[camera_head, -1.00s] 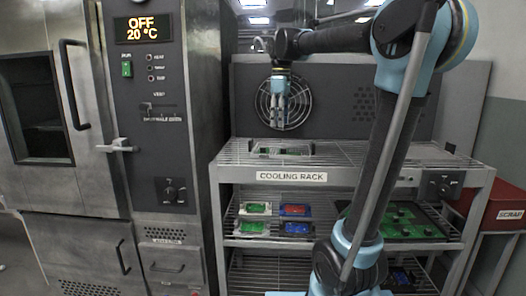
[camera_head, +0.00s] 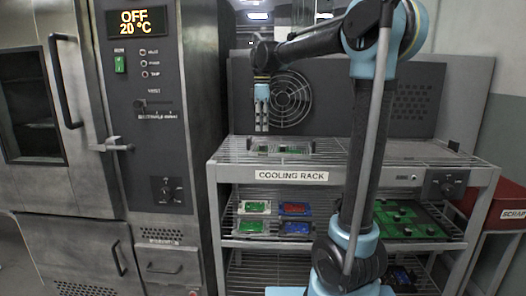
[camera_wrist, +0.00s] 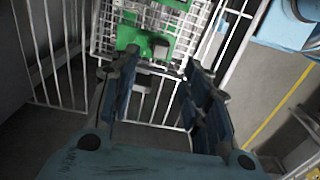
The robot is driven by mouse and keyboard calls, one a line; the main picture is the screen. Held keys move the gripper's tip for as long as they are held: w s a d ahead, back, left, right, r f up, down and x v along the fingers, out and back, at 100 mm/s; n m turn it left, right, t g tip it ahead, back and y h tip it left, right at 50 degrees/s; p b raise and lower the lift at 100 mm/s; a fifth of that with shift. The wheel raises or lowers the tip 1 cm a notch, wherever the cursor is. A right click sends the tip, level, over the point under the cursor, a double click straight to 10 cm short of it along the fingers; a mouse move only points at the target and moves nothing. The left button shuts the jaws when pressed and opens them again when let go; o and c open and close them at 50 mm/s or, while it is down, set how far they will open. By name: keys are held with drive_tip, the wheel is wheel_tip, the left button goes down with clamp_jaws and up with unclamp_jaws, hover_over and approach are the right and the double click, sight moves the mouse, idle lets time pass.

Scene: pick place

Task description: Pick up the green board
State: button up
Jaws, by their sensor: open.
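A green board (camera_head: 292,150) lies in a light wire tray on the top shelf of the cooling rack; in the head view it is small and seen nearly edge-on. In the wrist view, the green board (camera_wrist: 132,38) with a dark block on it shows in the white wire tray (camera_wrist: 103,38), beyond the fingertips. More green shows at the top edge, partly cut off. My gripper (camera_head: 261,131) points down above the left part of the top shelf, near the tray. In the wrist view, my gripper (camera_wrist: 160,65) has its fingers apart with nothing between them.
The cooling rack (camera_head: 225,172) has a fan panel (camera_head: 420,105) behind its top shelf. Small boards in trays (camera_head: 294,209) and a large green panel (camera_head: 440,222) lie on the middle shelf. An oven (camera_head: 150,190) stands at left, a red scrap bin (camera_head: 478,207) at right.

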sight(262, 145)
drive_tip(key=shift+f, duration=4.25)
drive_tip(key=c, duration=1)
